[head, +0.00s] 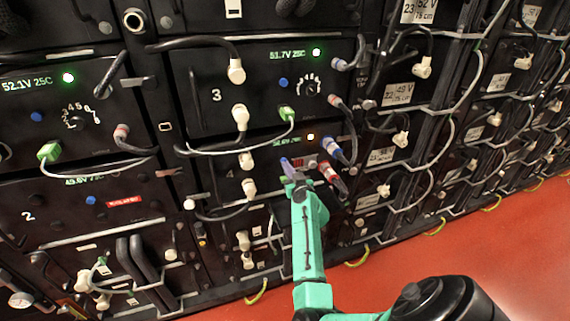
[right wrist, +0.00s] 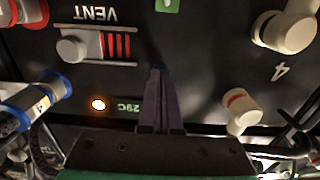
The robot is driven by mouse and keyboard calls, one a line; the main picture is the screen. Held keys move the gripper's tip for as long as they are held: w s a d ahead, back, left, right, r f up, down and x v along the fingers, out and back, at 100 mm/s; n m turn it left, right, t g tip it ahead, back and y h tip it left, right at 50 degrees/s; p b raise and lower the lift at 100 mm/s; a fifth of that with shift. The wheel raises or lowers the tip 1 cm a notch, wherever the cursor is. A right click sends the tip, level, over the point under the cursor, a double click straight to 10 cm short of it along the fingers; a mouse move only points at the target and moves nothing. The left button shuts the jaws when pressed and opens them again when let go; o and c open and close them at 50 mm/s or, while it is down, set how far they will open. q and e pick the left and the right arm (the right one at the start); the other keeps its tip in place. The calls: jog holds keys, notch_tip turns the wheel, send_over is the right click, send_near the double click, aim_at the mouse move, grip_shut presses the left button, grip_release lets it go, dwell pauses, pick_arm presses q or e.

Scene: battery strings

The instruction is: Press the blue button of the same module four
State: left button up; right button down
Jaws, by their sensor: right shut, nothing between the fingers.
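Module four (head: 262,146) is a black panel below module three, with a small green display and an amber light (head: 310,137); its number 4 shows upside down in the right wrist view (right wrist: 279,73). My right gripper (head: 287,167) is at this panel, its fingers shut and empty. In the right wrist view the dark fingertips (right wrist: 159,78) point at the panel between the vent slider and the white plugs. A bit of the blue button (right wrist: 158,67) shows right at the tips, which hide most of it. I cannot tell whether they touch it. My left gripper is not in view.
The vent slider (right wrist: 97,46) with red stripes is beside the fingers. White plugs (right wrist: 284,32), a red-ringed plug (head: 328,171) and a blue-ringed plug (head: 332,147) with cables surround the spot. Module three (head: 216,95) has its own blue button (head: 283,83).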

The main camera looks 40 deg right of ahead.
jog(key=shift+w+d, duration=0.1)
jog(key=shift+w, duration=0.25)
jog(key=p+v, duration=0.1)
jog(key=v, duration=0.7)
dwell(0.4)
